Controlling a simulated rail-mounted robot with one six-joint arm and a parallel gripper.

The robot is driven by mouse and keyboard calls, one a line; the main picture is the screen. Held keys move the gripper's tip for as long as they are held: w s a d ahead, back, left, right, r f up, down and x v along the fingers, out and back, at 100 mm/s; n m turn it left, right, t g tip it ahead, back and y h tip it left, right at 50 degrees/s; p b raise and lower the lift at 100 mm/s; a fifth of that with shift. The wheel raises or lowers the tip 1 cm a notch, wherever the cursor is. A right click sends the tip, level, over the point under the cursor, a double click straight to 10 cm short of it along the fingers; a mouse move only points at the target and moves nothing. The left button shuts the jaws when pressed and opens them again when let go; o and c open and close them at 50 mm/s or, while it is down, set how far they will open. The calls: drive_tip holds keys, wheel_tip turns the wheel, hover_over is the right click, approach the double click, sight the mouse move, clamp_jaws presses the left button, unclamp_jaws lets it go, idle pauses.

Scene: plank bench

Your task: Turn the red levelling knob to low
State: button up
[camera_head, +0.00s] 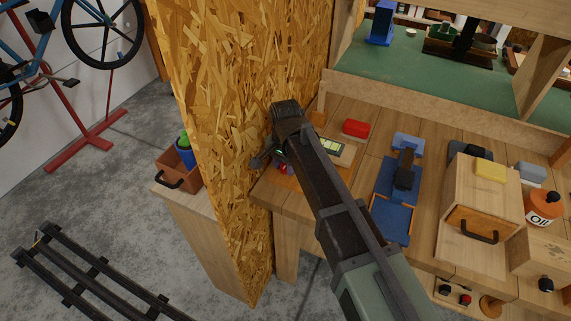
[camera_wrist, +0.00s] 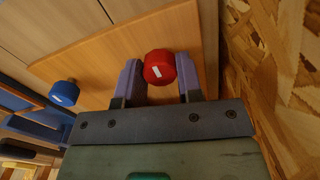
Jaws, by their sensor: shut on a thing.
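The red levelling knob (camera_wrist: 159,67) stands on a light wooden board (camera_wrist: 95,60) in the wrist view. It is round, with a short white mark on its face. My gripper (camera_wrist: 158,76) has one purple-grey finger on each side of the knob and is shut on it. In the head view my dark wrist hides most of the knob and the fingers; only a little red and purple shows beside it. The setting names, including low, cannot be read in either view.
A blue knob (camera_wrist: 62,92) with a white mark stands left on the same board. A chipboard wall (camera_head: 235,110) rises close beside my gripper. A red block (camera_head: 356,128), a blue device (camera_head: 396,190) and a wooden box (camera_head: 478,205) stand on the bench to the right.

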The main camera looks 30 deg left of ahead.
drive_tip(key=shift+n, duration=0.5)
drive_tip(key=n, duration=0.3)
drive_tip(key=shift+n, duration=0.4)
drive_tip(key=n, duration=1.3)
drive_tip(key=shift+n, duration=0.3)
drive_tip(key=o, duration=0.9)
